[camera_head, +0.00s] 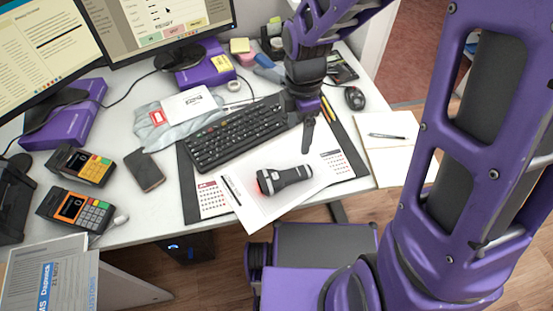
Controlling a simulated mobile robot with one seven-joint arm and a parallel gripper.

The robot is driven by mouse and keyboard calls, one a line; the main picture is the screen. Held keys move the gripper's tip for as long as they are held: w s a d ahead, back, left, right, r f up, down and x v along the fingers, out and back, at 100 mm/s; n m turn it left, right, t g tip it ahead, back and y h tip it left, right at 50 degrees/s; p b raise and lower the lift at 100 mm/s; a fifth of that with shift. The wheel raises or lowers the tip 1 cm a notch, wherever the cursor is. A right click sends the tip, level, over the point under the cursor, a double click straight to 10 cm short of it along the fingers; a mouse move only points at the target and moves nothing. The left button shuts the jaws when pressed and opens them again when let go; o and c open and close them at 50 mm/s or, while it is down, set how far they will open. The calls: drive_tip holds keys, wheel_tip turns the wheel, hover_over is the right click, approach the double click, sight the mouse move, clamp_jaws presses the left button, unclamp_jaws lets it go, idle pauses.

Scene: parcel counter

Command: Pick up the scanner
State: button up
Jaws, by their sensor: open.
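The scanner (285,180) is a dark, torch-shaped handheld device lying on a white paper sheet near the front edge of the desk. A red glow shows on the paper by its wide left end. My gripper (309,138) is above the desk, just behind the scanner in the picture and apart from it. It points down beside the right end of the keyboard. It is open, with nothing seen between its fingers; one finger is clear and the other is mostly hidden.
A black keyboard (235,134) lies behind the scanner. A mouse (355,98) and an open notebook with a pen (387,136) are to the right. Two card terminals (76,208) and a dark phone (144,170) are at the left. Monitors stand at the back left.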

sight(295, 172)
wheel_tip(295, 172, down, 17)
drive_tip(key=b, duration=0.3)
drive_tip(key=shift+w+d+b, duration=0.1)
drive_tip(key=shift+b, duration=0.2)
clamp_jaws()
idle(0.4)
